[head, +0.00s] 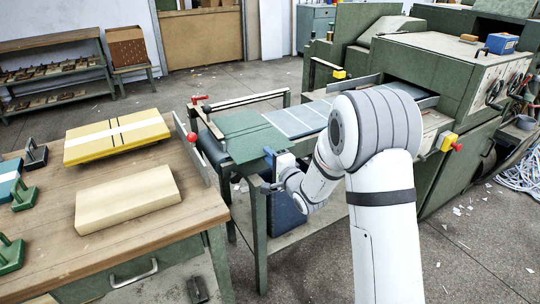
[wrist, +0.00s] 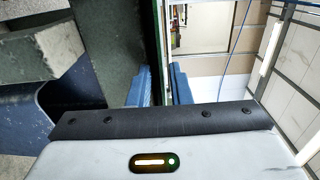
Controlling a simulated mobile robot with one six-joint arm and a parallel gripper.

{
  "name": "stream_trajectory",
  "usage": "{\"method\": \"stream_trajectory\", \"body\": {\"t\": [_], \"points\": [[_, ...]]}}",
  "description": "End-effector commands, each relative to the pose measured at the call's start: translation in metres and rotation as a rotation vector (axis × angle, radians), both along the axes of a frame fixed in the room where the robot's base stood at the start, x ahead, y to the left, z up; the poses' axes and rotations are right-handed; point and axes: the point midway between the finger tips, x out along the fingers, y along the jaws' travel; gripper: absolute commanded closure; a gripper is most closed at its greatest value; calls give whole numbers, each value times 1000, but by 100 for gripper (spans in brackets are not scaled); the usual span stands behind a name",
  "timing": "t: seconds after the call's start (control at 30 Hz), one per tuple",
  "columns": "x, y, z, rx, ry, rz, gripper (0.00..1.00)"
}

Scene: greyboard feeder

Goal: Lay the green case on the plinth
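The green case (head: 240,135) is a thin flat board with a seam, lying at the near end of the feeder line. The plinth appears to be the pale wooden block (head: 127,197) on the wooden bench; its top is bare. My gripper (head: 268,160) is at the right near edge of the green case. In the wrist view, my gripper's two blue fingers (wrist: 160,88) stand apart, with the thin green edge of the case (wrist: 159,40) running between them. A gap shows beside that edge, so the fingers do not look closed on it.
A yellow case with a white strip (head: 117,138) lies behind the block on the bench (head: 150,235). Green-handled tools (head: 24,193) stand at the bench's left. Blue-grey panels (head: 298,119) lead into the green machine (head: 450,75). A red knob (head: 192,137) stands near the case's left edge.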

Motion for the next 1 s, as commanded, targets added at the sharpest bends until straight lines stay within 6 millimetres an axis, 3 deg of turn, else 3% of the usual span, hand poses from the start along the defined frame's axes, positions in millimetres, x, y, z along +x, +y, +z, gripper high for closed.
{"method": "stream_trajectory", "body": {"t": [0.5,1.0], "points": [[10,7,0,-1,1,0,82],[10,8,-1,-2,1,1,100]]}}
